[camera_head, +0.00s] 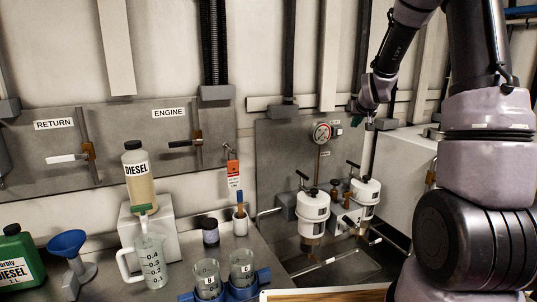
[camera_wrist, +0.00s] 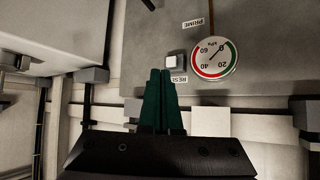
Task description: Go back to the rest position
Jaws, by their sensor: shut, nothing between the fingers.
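My gripper (camera_head: 369,124) is at the upper right in the head view, in front of the wall panel and to the right of the round pressure gauge (camera_head: 322,132). In the wrist view, the two dark green fingers of my gripper (camera_wrist: 161,74) lie together, with nothing between them. Their tips are close, in the picture, to a small white square button (camera_wrist: 174,62) beside a label reading RESE, partly cut off. Whether they touch it I cannot tell. The gauge also shows in the wrist view (camera_wrist: 215,58), to the right of the button.
Two white filter housings (camera_head: 313,206) (camera_head: 366,195) stand below the gauge over a metal tray (camera_head: 340,271). On the left are a Diesel bottle (camera_head: 139,178), a measuring jug (camera_head: 151,263), a blue funnel (camera_head: 68,243), a green can (camera_head: 20,260) and beakers in a blue holder (camera_head: 240,292).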

